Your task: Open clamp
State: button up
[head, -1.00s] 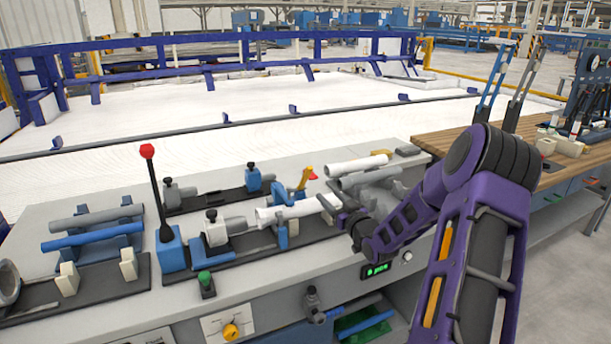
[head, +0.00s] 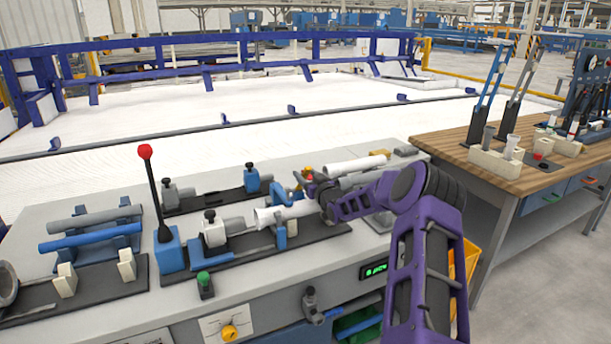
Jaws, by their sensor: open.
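The blue clamp (head: 281,238) stands on the dark fixture plate on the bench and is around a white pipe (head: 265,216). My gripper (head: 317,187) is open, right beside the handle and above the right end of the white pipe. It hides part of the handle and the pipe's right end. I cannot tell whether the fingers touch the handle.
A lever with a red knob (head: 146,152) stands left of the clamp. Another white pipe (head: 355,164) lies behind my gripper, with a grey pipe close to it. Blue and grey pipes rest on a rack (head: 128,238) at left. A wooden table (head: 450,150) is at right.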

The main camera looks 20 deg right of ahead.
jog(key=shift+w, duration=0.1)
jog(key=shift+c, duration=0.3)
grip_shut()
dwell(1.2)
